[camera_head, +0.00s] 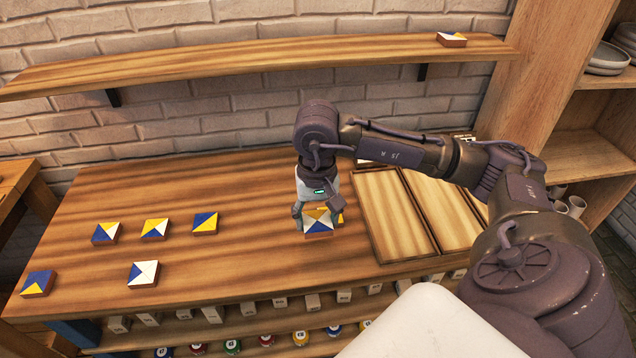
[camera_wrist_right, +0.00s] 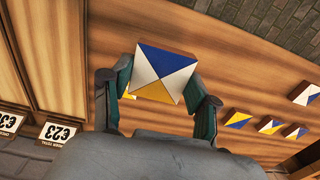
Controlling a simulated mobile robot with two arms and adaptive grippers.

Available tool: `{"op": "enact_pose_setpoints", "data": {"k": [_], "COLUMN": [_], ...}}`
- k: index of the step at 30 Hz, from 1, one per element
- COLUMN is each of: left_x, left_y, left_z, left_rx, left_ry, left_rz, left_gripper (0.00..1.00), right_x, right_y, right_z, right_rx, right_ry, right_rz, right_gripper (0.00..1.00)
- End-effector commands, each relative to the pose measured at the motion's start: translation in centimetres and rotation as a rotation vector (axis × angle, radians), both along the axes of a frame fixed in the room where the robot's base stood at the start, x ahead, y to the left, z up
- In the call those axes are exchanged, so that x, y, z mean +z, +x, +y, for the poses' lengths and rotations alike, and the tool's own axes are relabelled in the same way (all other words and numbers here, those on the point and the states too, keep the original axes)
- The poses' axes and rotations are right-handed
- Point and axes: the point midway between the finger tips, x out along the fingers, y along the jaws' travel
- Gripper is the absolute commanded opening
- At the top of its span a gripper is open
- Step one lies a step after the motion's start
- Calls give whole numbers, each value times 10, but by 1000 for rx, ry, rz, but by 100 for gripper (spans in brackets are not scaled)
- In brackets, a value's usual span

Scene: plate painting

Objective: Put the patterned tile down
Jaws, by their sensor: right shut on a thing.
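My right gripper (camera_head: 318,212) is shut on a patterned tile (camera_head: 318,226) with blue, white and yellow triangles. The tile also shows between the fingers in the right wrist view (camera_wrist_right: 165,72). It is over the wooden table (camera_head: 255,262), left of the framed panels. I cannot tell whether it touches the tabletop. A small yellow patch, perhaps part of another tile, shows beside the held tile, mostly hidden. My left gripper is not in view.
Several other tiles lie on the left of the table, among them a white and blue one (camera_head: 143,273) near the front. Two framed wooden panels (camera_head: 391,212) lie at the right. A wall shelf (camera_head: 250,62) with one tile (camera_head: 451,39) runs above. Table space left of my gripper is clear.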

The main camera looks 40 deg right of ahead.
Motion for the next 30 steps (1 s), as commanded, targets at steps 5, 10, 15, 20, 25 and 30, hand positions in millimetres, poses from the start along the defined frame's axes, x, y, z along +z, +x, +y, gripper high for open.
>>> {"op": "enact_pose_setpoints", "data": {"k": [5, 10, 15, 20, 25, 30], "left_x": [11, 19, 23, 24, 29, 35], "left_y": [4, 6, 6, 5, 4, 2], "left_z": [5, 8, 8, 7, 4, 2], "left_rx": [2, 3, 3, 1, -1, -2], "left_ry": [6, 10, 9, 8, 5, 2], "left_rz": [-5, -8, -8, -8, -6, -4], "left_gripper": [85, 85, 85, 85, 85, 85], "right_x": [-18, -41, -59, -66, -80, -103], "right_y": [34, 73, 100, 110, 109, 109], "right_z": [-2, -7, -12, -13, -13, -14], "right_rx": [-4, -3, -3, 0, -1, -1], "right_ry": [5, 4, 2, 1, 2, 1], "right_rz": [3, 2, 1, 0, 5, 3], "right_gripper": [21, 21, 21, 21, 21, 21]}}
